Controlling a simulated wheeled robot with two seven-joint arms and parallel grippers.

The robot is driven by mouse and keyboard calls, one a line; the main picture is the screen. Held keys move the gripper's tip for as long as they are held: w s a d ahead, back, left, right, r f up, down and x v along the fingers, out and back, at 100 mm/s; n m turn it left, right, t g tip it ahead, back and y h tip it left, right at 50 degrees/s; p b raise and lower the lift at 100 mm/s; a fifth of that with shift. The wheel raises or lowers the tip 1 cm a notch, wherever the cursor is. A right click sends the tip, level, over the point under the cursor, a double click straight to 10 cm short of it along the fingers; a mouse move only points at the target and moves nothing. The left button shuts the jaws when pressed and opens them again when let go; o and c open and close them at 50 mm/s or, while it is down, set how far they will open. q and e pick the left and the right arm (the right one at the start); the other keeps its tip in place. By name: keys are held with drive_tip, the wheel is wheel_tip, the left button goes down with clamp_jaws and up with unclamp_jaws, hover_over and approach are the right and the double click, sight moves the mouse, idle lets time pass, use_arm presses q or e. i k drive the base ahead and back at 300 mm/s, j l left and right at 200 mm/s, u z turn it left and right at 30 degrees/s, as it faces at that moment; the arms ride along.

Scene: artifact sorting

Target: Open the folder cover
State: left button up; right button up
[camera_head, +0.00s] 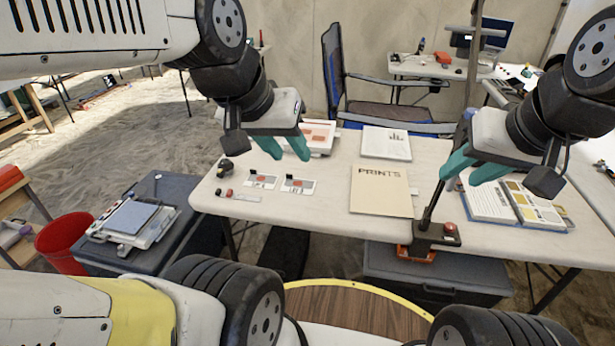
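A beige folder marked PRINTS (382,203) lies flat on the white table, and its cover looks closed. My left gripper (286,151) has teal fingers spread apart and empty. It is over the table to the left of and behind the folder, apart from it. My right gripper (465,171) also has its teal fingers apart and nothing seen between them. It is to the right of the folder, near a dark post, and does not touch the folder.
A dark post on a base with a red button (437,234) stands right of the folder.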

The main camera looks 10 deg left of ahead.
sight(378, 190)
drive_tip(key=i+l+u, duration=0.1)
drive_tip(key=l+u, duration=0.15)
drive_tip(key=l, duration=0.4)
drive_tip(key=l+u, duration=0.25)
drive_tip(key=l, duration=0.35)
drive_tip(key=l+u, duration=0.25)
drive_tip(key=l, duration=0.4)
drive_tip(key=l+u, duration=0.25)
drive_tip(key=l, duration=0.4)
drive_tip(key=k+l+u, duration=0.25)
drive_tip(key=l, duration=0.35)
drive_tip(key=i, duration=0.05)
